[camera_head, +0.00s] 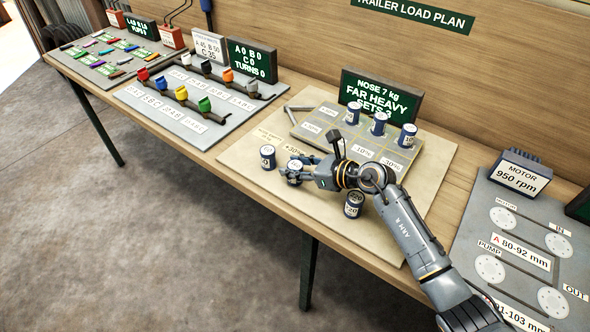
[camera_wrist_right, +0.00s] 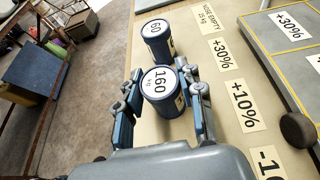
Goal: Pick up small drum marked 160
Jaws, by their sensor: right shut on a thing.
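The small drum marked 160 (camera_wrist_right: 163,92) is a blue cylinder with a white top. In the right wrist view it stands between the fingers of my right gripper (camera_wrist_right: 160,112), which is shut on it. In the head view my right gripper (camera_head: 291,172) reaches in from the right, and the drum (camera_head: 294,174) shows partly behind its fingers, at the front part of the board. I cannot tell whether it is lifted. A drum marked 60 (camera_wrist_right: 156,36) stands just beyond it; it also shows in the head view (camera_head: 267,158). My left gripper is not in view.
Another drum (camera_head: 353,204) stands near my right wrist. Several drums (camera_head: 379,124) stand on the raised grid tray (camera_head: 333,117) behind, before a dark sign (camera_head: 382,97). A motor box (camera_head: 521,173) is at right. The board's front left edge is bare.

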